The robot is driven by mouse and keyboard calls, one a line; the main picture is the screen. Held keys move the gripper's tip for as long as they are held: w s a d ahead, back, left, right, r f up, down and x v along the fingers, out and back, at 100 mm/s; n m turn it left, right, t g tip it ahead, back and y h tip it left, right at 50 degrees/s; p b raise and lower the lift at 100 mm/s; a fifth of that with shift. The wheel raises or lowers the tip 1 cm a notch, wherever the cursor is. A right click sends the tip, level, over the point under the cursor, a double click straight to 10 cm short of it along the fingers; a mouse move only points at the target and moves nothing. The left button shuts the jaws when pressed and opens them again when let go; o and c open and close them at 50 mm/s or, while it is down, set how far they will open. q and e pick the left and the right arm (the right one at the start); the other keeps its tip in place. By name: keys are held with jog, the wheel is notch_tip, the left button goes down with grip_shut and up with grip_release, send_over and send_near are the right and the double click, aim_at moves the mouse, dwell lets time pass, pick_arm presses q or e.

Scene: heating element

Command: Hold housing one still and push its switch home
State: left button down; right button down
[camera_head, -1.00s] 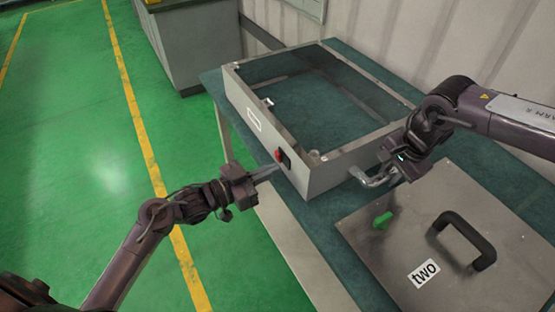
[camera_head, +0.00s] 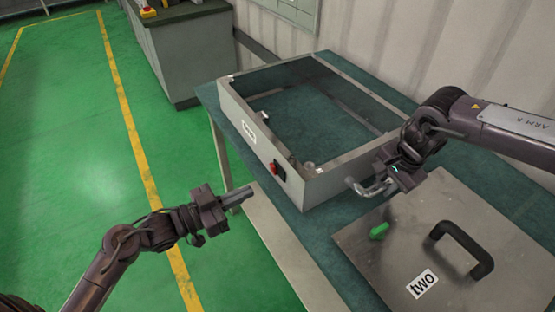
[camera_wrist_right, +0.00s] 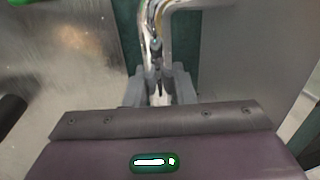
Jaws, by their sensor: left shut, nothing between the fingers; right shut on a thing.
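Housing one (camera_head: 310,187) is a grey open rectangular frame on the green-topped table. A label is on its left face. Its switch (camera_head: 278,171), red and black, sits in the left face near the front corner. My left gripper (camera_head: 248,192) is shut and empty, a short gap to the left of and below the switch, its fingers pointing towards the housing. My right gripper (camera_head: 388,187) is shut on the bent metal handle (camera_head: 362,190) at the housing's front side; the right wrist view shows the handle (camera_wrist_right: 166,25) between its fingers.
A grey cabinet (camera_head: 185,60) stands at the back. Open floor lies left.

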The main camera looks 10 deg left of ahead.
jog(key=c, duration=1.1)
grip_release()
jog(key=shift+a, duration=0.1)
jog(key=shift+r, duration=0.1)
